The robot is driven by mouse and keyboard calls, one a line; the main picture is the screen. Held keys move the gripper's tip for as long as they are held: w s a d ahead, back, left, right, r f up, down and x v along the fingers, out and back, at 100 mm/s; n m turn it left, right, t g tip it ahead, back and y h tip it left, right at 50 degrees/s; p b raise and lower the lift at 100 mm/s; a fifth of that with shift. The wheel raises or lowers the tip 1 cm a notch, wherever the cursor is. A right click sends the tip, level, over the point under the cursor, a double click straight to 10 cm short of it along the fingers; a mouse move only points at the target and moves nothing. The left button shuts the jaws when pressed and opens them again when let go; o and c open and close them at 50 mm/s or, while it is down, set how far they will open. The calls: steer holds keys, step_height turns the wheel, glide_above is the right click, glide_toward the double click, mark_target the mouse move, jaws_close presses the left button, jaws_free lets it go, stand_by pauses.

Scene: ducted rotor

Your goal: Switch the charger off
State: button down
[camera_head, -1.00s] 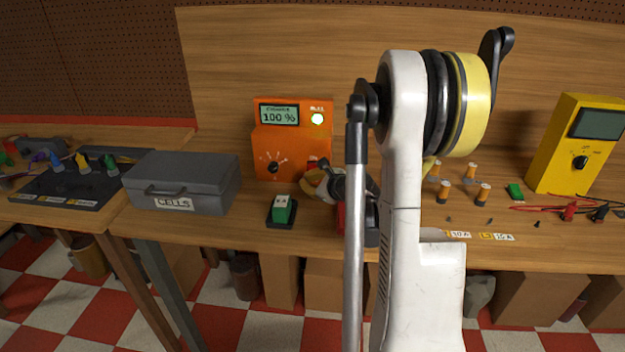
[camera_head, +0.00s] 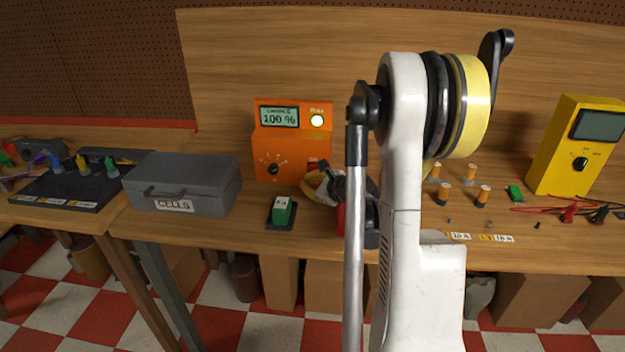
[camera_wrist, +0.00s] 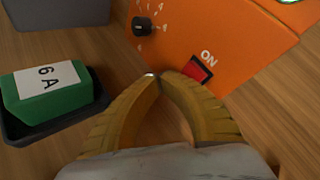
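The orange charger (camera_head: 290,143) stands on the bench, with 100 % on its display (camera_head: 279,117) and a lit round lamp (camera_head: 317,121). Its red rocker switch (camera_wrist: 198,70), marked ON, sits low on the front in the wrist view. My gripper (camera_wrist: 158,76) has its yellow fingers together at the tips, with nothing seen between them. The fingertips are just left of the switch and close to it; I cannot tell whether they touch. In the head view, my gripper (camera_head: 316,187) is in front of the charger's lower right, partly hidden by my arm.
A green cell marked 6 A (camera_wrist: 45,90) sits in a dark holder (camera_wrist: 82,112), left of my fingers. A grey CELLS box (camera_head: 182,182) stands farther left.

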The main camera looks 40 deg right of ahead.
steer(key=shift+d+f, duration=0.1)
stand_by(0.3)
steer(key=shift+w+d+f, duration=0.1)
steer(key=shift+w+d, duration=0.1)
steer(key=shift+w, duration=0.05)
steer(key=shift+w+d+f+b, duration=0.2)
steer(key=shift+w+d+b, duration=0.1)
steer(key=shift+b, duration=0.15)
stand_by(0.6)
steer(key=shift+s+a+r, duration=0.1)
stand_by(0.4)
steer(key=shift+s+a+r, duration=0.3)
steer(key=shift+s+a, duration=0.15)
steer(key=shift+a, duration=0.05)
steer(key=shift+a, duration=0.1)
steer(key=shift+s+a+r+p, duration=0.35)
steer(key=shift+s+a+r, duration=0.2)
steer(key=shift+s+a, duration=0.25)
steer(key=shift+s+a+r+p, duration=0.35)
steer(key=shift+s+a+r, duration=0.2)
steer(key=shift+s+a, duration=0.25)
steer(key=shift+w, duration=0.15)
